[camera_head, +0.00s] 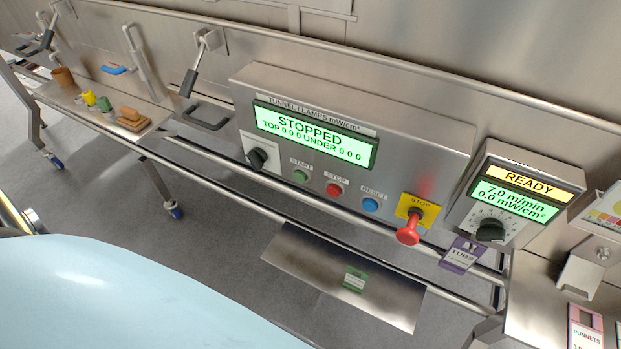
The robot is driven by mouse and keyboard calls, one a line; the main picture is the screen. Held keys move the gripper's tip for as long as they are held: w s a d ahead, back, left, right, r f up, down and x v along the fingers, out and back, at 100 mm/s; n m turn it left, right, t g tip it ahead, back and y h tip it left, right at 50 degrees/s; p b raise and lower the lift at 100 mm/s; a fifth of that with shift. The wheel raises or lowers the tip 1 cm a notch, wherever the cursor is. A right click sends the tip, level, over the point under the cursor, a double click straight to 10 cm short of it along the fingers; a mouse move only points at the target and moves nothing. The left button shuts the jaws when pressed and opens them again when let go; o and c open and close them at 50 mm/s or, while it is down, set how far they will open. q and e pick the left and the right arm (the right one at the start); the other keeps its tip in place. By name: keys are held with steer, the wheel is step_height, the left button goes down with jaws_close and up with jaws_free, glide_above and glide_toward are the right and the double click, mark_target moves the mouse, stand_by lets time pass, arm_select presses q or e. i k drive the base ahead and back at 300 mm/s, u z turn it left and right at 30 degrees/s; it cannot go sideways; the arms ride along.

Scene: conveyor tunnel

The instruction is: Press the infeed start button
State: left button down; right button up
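A grey control panel (400,150) headed "TUNNEL LAMPS mW/cm²" has a lit green display (314,137) reading "STOPPED, TOP 0 0 0 UNDER 0 0 0". Below the display is a row of round buttons: a green button (300,176) labelled START, a red button (334,189) labelled STOP and a blue button (370,205) labelled RESET. No label reading "infeed" is legible in this view. Neither gripper is in view, and nothing touches the buttons.
A red mushroom stop (408,234) juts out on a yellow plate. A black knob (257,159) sits left of START. A smaller panel (460,213) at right reads "READY, 7.0 m/min". A shelf (152,110) at left holds small items. Rails run below the panel.

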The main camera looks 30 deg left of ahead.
mark_target(299, 176)
steer(key=u, duration=0.95)
steer(key=i, duration=0.1)
steer(key=u, duration=0.1)
